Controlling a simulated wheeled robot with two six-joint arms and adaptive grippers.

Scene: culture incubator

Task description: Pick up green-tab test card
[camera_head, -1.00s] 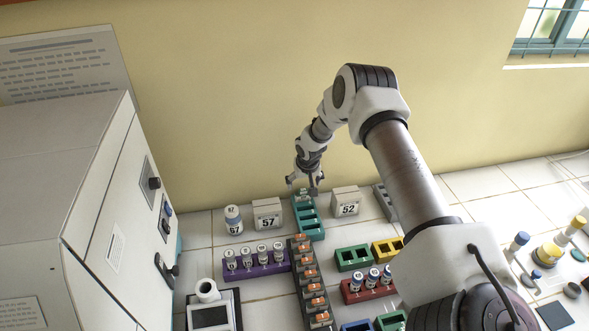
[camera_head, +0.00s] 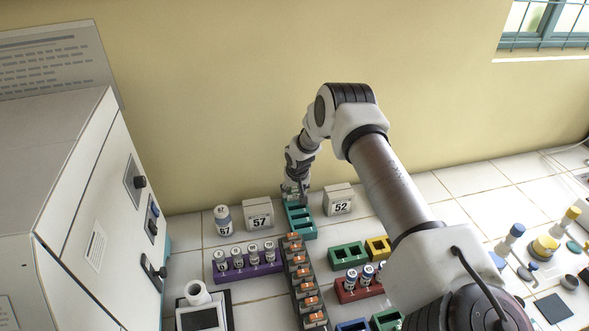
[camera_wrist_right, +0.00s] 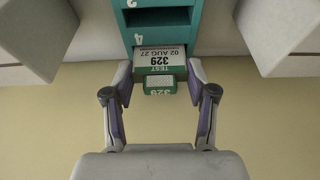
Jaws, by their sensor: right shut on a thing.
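My right gripper (camera_wrist_right: 158,80) is shut on the card, one finger on each side. In the head view my right gripper (camera_head: 295,191) is at the far end of the teal rack (camera_head: 302,228), and the card is mostly hidden there. My left gripper is not in view.
White blocks marked "57" (camera_head: 258,214) and "52" (camera_head: 339,200) flank the teal rack. A purple rack (camera_head: 234,273) of vials and a dark rack (camera_head: 307,313) with orange-topped pieces stand nearer. A large white incubator (camera_head: 75,200) is at left.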

